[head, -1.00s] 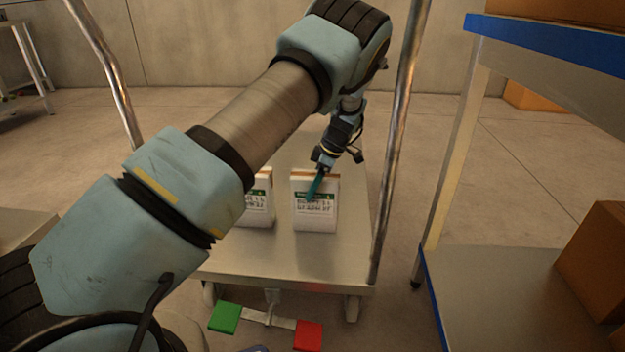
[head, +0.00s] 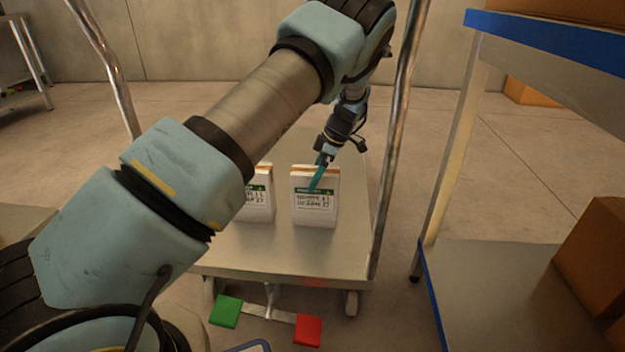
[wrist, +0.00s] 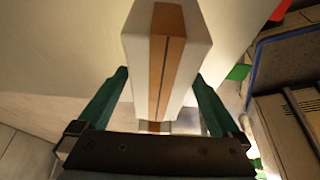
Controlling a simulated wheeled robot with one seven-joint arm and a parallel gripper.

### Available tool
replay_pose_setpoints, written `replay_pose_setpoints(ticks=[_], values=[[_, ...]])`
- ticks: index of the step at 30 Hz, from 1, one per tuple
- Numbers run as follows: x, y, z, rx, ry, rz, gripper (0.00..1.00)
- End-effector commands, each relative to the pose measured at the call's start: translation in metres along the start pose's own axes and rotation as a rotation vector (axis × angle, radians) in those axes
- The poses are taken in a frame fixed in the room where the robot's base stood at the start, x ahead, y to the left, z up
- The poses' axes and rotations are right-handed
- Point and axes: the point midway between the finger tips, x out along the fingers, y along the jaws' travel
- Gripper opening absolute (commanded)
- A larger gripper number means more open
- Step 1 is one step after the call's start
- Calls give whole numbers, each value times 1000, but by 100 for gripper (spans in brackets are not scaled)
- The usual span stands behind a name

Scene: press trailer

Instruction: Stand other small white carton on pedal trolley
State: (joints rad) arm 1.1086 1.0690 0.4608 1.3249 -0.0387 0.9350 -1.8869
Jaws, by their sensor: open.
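A small white carton (head: 314,205) with a green-banded label stands upright on the pedal trolley (head: 300,255). A second white carton (head: 259,207) stands to its left on the same deck, partly hidden by my arm. My gripper (head: 319,172) is at the top of the right carton, its teal fingers pointing down. In the wrist view the right carton (wrist: 165,60), with brown tape along its top, lies ahead of and between the spread fingers of my gripper (wrist: 158,100). Gaps show on both sides of the carton.
A green pedal (head: 226,311) and a red pedal (head: 308,330) sit below the trolley's front edge. Upright metal posts rise at its sides. A blue-edged shelf unit (head: 480,285) with brown boxes (head: 597,255) stands at the right. The deck right of the cartons is bare.

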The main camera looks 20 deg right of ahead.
Motion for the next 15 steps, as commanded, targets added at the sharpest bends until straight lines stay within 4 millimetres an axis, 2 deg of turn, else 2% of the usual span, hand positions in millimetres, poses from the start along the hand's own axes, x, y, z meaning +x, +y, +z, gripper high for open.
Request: replay_pose_setpoints(ticks=[1, 6, 10, 15], values=[[-13, 1, -1, 0, -1, 3, 100], [-39, 0, -1, 0, 0, 1, 100], [-51, 0, 0, 0, -1, 1, 100], [-55, 0, 0, -1, 0, 0, 100]])
